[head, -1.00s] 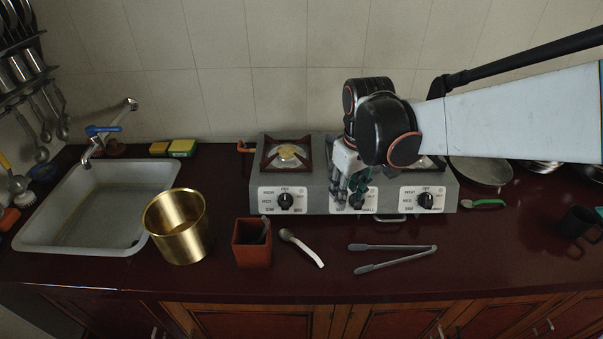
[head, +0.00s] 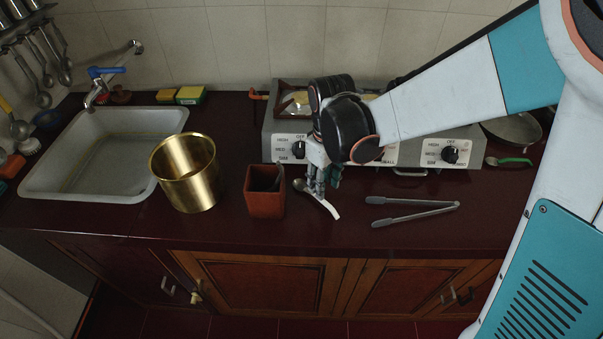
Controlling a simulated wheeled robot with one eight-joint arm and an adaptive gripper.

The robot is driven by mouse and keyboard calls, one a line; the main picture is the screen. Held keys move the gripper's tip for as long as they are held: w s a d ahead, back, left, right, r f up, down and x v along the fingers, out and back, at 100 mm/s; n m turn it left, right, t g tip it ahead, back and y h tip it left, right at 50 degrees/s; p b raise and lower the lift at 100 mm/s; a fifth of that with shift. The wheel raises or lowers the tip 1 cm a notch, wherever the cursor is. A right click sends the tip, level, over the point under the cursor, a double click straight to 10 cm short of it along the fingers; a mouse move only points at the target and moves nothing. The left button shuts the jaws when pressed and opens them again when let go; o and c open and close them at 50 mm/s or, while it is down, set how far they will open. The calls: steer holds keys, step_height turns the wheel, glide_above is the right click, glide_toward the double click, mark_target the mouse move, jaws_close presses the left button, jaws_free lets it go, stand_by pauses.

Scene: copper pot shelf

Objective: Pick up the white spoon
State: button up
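The white spoon (head: 328,208) lies on the dark red countertop (head: 230,230), between the square terracotta holder and the grey tongs. Its dull round bowl (head: 300,185) points up and left, and its white handle runs down and right. My gripper (head: 319,192) points down at the spoon, and its fingers cover part of the handle near the bowl. I cannot tell whether the fingers touch the spoon or are closed on it.
The terracotta holder (head: 264,198) stands close left of the spoon, with a brass pot (head: 188,175) further left. Grey tongs (head: 412,211) lie to the right. The stove (head: 425,150) is just behind. A sink (head: 60,192) is at the far left.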

mark_target(324, 201)
steer(key=f+b, duration=0.1)
steer(key=f, duration=0.1)
steer(key=f+b, duration=0.1)
steer(key=f, duration=0.2)
steer(key=f+b, duration=0.1)
steer(key=f, duration=0.1)
steer(key=shift+d+f, duration=0.2)
steer(key=shift+d, duration=0.05)
steer(key=shift+r, duration=0.1)
jaws_close()
